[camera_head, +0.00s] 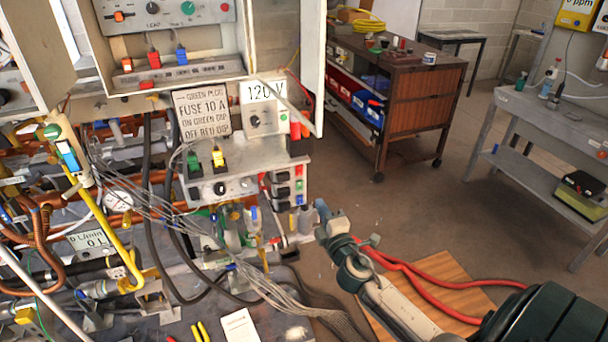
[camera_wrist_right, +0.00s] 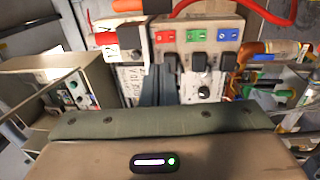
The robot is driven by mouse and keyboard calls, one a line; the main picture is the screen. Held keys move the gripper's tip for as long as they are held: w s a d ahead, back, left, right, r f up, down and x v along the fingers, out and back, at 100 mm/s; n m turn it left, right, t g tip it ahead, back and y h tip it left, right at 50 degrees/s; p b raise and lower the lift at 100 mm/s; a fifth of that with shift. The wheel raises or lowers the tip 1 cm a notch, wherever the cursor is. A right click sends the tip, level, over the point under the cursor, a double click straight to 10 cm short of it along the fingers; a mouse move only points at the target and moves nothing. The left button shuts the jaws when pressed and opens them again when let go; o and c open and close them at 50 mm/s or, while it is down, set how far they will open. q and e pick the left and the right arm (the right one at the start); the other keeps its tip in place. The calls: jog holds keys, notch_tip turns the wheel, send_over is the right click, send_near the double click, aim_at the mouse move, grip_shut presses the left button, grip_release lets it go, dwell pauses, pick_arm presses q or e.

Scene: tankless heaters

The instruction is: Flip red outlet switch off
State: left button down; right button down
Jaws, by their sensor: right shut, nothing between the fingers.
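The outlet block (camera_head: 281,190) stands on the right end of the grey control box in the head view, with black plugs on its side. Its red switch (camera_head: 299,169) is the top one, above a green switch (camera_head: 299,185) and a blue switch (camera_head: 299,200). I cannot tell the switch's position. My right gripper (camera_head: 322,210) is shut and empty, just right of and slightly below the block, apparently apart from it. My left gripper is not in view.
Cables and pipes crowd the bench at left. An open cabinet door (camera_head: 312,62) hangs above the outlet block. Red hoses (camera_head: 425,285) run behind my right arm. A brown wheeled cart (camera_head: 425,90) stands farther back, with open floor before it.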

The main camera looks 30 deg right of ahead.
aim_at(301, 168)
jog(key=p+x, duration=0.3)
jog(key=x, duration=1)
jog(key=shift+w, duration=0.1)
jog(key=shift+r, duration=0.1)
